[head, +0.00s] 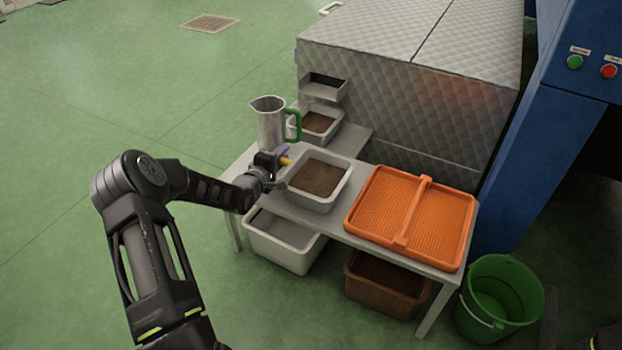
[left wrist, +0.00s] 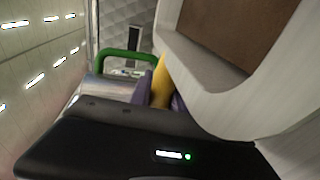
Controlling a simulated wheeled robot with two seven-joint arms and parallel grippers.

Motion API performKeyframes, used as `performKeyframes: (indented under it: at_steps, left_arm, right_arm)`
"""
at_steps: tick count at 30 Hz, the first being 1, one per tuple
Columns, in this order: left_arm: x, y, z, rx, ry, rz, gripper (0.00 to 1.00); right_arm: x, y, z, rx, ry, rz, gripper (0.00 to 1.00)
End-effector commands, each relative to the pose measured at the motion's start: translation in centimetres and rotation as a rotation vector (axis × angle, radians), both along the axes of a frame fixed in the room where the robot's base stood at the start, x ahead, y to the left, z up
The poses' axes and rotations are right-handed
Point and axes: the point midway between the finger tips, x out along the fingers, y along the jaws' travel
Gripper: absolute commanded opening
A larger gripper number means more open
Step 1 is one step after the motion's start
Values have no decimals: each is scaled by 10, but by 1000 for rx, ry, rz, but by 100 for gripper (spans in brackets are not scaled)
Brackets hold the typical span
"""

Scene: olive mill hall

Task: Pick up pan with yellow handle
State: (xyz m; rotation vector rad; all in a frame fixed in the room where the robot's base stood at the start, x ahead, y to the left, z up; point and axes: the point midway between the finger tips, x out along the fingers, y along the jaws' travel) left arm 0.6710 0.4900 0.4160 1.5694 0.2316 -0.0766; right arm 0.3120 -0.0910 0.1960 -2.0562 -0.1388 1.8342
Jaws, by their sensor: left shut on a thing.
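My left gripper (head: 281,158) is above the left part of the low table, between the metal jug and the white tub. It is shut on a yellow handle (head: 286,161). In the left wrist view the yellow handle (left wrist: 161,80) stands between the purple finger pads, close beside the white tub's wall. The pan's body cannot be made out; I cannot tell whether the handle joins the tub. My right gripper is out of view.
The metal jug (head: 270,128) with a green handle stands just behind my left gripper. The white tub (head: 313,203) with brown contents is right of it. An orange tray (head: 459,231) lies further right. A green bucket (head: 499,300) stands on the floor; open floor is at left.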

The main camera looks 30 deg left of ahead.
Motion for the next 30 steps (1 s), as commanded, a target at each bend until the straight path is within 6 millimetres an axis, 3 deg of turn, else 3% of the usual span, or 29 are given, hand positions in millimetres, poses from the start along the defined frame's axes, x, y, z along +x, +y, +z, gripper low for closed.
performKeyframes:
  at_steps: [11, 24, 30]
  left_arm:
    - [1, 0, 8, -1, -4, 0, 0]
    - [1, 0, 80, 1, -7, 1, 0]
    - [1, 0, 100, -1, -4, 0, 0]
  right_arm:
    - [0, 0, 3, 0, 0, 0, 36]
    - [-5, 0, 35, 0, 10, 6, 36]
    - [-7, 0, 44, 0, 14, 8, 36]
